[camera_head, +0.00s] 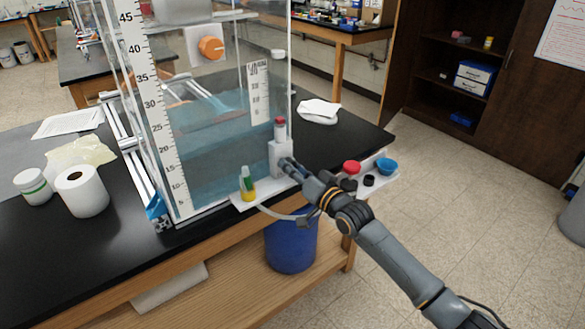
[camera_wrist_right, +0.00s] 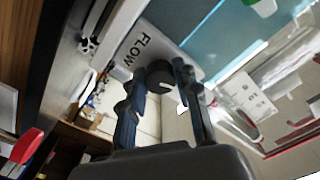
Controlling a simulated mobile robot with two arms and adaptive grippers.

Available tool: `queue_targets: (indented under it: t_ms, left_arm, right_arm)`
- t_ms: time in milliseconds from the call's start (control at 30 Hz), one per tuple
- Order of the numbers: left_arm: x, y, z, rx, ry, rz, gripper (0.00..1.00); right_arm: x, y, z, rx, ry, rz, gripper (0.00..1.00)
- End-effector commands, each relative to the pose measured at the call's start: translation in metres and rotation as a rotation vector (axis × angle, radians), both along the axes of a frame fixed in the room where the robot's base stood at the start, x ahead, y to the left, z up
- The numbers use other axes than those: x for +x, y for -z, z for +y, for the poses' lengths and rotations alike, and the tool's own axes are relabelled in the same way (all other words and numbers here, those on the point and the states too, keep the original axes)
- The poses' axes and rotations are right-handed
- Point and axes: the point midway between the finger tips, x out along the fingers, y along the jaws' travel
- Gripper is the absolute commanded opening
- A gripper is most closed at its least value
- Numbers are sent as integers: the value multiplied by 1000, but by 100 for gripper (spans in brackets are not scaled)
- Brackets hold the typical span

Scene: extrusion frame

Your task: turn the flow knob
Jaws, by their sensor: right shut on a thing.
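The flow knob (camera_wrist_right: 160,76) is a round black knob with a pale mark, on a white block (camera_wrist_right: 146,48) printed FLOW. In the head view this white block (camera_head: 277,160) stands upright at the tank's front right corner, with a red-capped part (camera_head: 280,130) on top. My right gripper (camera_head: 288,165) reaches the block from the front right. In the wrist view its two fingers lie on either side of the knob, shut on it. The knob is hidden behind my fingers in the head view. My left gripper is not in view.
A clear water tank (camera_head: 225,130) with a ruler scale (camera_head: 155,110) stands on the black bench. A green-and-yellow vial (camera_head: 247,185) stands left of the block. A blue bin (camera_head: 291,245) is below.

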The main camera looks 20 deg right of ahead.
Motion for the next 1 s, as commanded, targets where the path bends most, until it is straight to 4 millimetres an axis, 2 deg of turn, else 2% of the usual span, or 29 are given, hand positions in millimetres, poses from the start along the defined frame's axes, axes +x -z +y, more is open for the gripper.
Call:
queue_targets:
  t_ms: [600,1000]
  left_arm:
    - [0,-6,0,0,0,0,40]
    - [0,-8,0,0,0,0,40]
  right_arm:
    - [0,2,-1,-541,-1,-192,0]
    - [0,3,-1,-770,-1,-273,0]
